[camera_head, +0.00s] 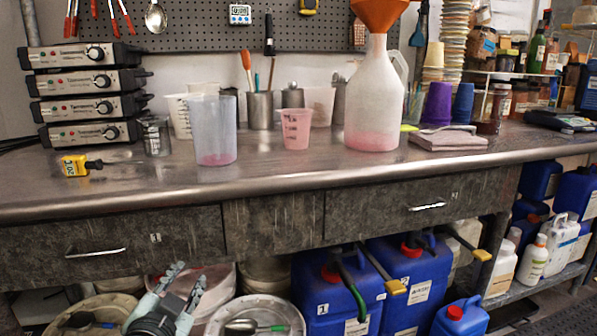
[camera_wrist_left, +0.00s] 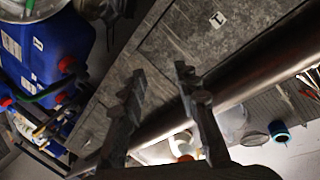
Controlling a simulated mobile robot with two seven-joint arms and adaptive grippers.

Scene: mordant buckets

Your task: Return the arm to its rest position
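My left gripper (camera_head: 187,277) shows low in the head view, in front of the cabinet and below the bench's front edge. Its two fingers point up and stand apart with nothing between them. In the left wrist view the gripper (camera_wrist_left: 160,75) is also open and empty, with the drawer fronts and bench edge behind it. Most of my left arm is out of the picture. My right gripper is in neither view.
The metal bench (camera_head: 300,183) has a drawer (camera_head: 106,245) facing my left gripper. White buckets (camera_head: 262,302) and blue canisters (camera_head: 325,292) stand below. On top are a large beaker (camera_head: 212,150), a small pink beaker (camera_head: 296,128) and a jug with an orange funnel (camera_head: 380,14).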

